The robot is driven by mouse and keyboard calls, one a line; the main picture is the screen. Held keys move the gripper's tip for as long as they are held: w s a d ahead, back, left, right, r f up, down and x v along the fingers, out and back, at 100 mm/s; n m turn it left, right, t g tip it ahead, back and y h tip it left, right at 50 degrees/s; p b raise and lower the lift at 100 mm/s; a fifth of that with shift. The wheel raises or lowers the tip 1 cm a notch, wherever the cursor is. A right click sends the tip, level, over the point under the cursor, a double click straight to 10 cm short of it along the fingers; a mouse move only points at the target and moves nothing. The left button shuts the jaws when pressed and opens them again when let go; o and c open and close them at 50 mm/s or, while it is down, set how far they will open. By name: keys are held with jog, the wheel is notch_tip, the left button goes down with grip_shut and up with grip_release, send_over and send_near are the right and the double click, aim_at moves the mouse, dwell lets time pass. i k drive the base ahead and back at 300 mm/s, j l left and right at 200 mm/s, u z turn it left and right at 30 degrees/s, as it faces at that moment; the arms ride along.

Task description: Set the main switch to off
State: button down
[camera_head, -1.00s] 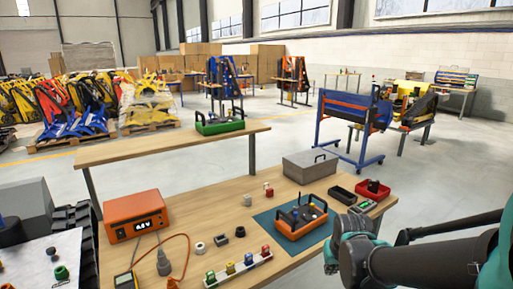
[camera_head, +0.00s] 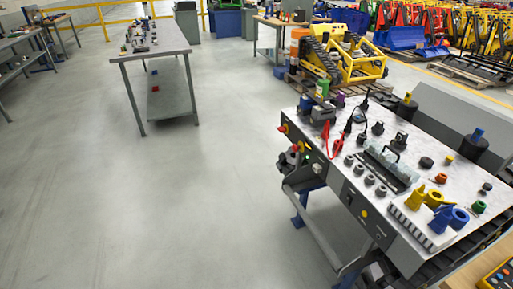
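A grey tracked carrier or bench unit (camera_head: 335,140) with a pale top stands at the right. At the left end of its front side is a small red and yellow knob (camera_head: 283,128), with more small red and yellow parts just below. I cannot tell for sure which part is the main switch or how it is set. The top holds black knobs, a black handle (camera_head: 393,152), red leads (camera_head: 327,138), and yellow and blue pieces (camera_head: 448,218). My gripper is not in view.
A grey table (camera_head: 160,42) with small parts stands at the upper left. A yellow tracked machine (camera_head: 350,62) is behind the unit. A wooden bench corner (camera_head: 470,272) shows at the lower right. The floor at left and centre is clear.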

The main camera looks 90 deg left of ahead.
aim_at(281, 129)
jog(key=j+u, duration=0.1)
jog(key=u, duration=2.7)
jog(key=l, duration=0.1)
